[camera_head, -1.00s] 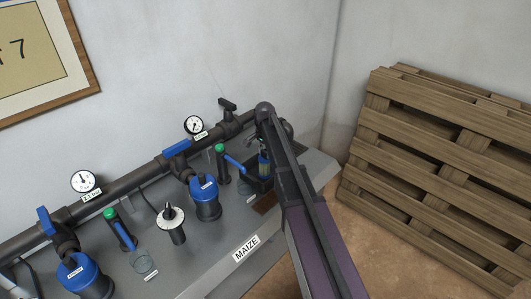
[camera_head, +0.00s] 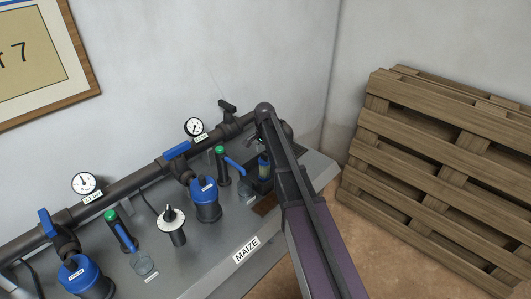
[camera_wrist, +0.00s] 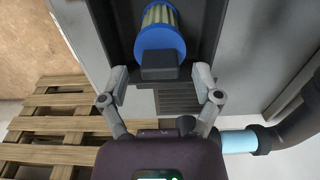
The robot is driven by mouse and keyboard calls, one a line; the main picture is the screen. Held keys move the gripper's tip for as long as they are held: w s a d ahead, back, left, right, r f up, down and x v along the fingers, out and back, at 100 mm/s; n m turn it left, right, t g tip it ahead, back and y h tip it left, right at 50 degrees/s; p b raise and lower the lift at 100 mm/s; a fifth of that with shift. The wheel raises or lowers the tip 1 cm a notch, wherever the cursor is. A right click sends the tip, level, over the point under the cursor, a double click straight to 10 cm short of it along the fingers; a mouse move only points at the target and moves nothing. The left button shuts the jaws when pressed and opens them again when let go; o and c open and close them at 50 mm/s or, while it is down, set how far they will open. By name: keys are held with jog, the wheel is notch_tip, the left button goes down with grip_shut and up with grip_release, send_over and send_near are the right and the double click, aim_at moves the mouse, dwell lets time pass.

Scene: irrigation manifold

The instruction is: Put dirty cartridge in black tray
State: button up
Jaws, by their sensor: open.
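The cartridge (camera_wrist: 158,22), with pale yellowish pleats and a blue end cap, is inside the dark walls of the black tray (camera_wrist: 207,25) in the wrist view. In the head view the cartridge (camera_head: 264,166) shows as a small blue and yellow cylinder at the black tray (camera_head: 262,187), partly behind my arm. My gripper (camera_wrist: 160,74) is open. Its fingers are apart, one on each side of a dark block at the cartridge's near end, with gaps visible. I cannot tell whether that block belongs to the cartridge. In the head view my arm hides most of the gripper.
Several blue-topped filter housings (camera_head: 205,199), a dark pipe (camera_head: 130,183) and gauges (camera_head: 194,127) line the grey bench. A clear cup (camera_head: 245,196) and a green-topped valve (camera_head: 221,166) stand left of the tray. Wooden pallets (camera_head: 440,170) lean at the right.

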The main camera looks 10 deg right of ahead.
notch_tip(320, 180, up, 11)
jog(key=p, duration=1.1)
jog(key=shift+r, duration=0.2)
jog(key=shift+s, duration=0.1)
dwell(0.4)
jog(key=s+d+n, duration=0.1)
jog(key=s+n, duration=0.9)
jog(key=s, duration=2)
jog(key=shift+n, duration=0.4)
